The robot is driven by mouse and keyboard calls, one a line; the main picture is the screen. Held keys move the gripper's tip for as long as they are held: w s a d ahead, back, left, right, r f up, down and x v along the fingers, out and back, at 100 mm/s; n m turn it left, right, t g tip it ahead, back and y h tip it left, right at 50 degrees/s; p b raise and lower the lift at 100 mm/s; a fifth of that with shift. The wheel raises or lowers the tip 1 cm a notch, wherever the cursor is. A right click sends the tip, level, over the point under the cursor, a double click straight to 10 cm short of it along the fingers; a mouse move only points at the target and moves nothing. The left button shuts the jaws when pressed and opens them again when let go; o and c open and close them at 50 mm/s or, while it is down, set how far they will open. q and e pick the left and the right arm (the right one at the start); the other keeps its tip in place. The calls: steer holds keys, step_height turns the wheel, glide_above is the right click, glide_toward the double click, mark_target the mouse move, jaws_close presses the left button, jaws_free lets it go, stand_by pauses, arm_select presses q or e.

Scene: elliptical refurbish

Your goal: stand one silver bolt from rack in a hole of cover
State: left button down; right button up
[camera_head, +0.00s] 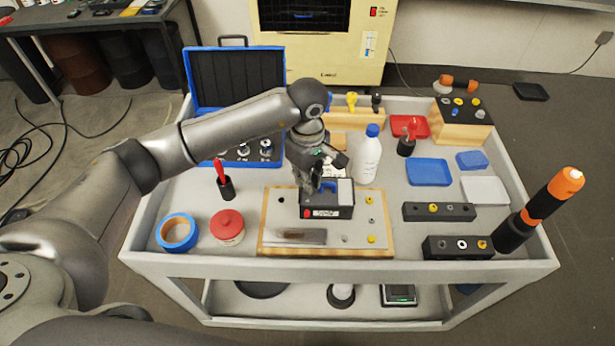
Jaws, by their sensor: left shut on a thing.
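My left gripper (326,178) points down over the wooden board in the middle of the cart. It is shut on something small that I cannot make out. Right below it is a black and grey box-like unit (343,210) with a blue part and a red button, perhaps the cover; its holes are hidden or too small to see. A black bar rack (430,249) at the front right holds several small bolts, one of them silver-white (462,244). Another black bar (415,211) behind it holds a yellow bolt. My right gripper is not in view.
The wooden board (270,240) bears a metal plate (301,236) and small yellow and silver pieces. A black-and-orange tool (540,210) stands at the right edge. Blue tape (178,231) and a red-lidded jar (228,228) are front left.

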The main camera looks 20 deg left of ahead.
arm_select(q)
steer(key=shift+f+b, duration=0.65)
steer(key=shift+b, duration=0.15)
stand_by(0.9)
steer(key=c, duration=1.4)
jaws_free()
steer(key=shift+c, duration=0.2)
steer(key=shift+r, duration=0.1)
steer(key=shift+r, duration=0.2)
step_height(320, 180, up, 12)
steer(key=shift+f, duration=0.25)
steer(key=shift+s+f, duration=0.1)
steer(key=shift+s, duration=0.05)
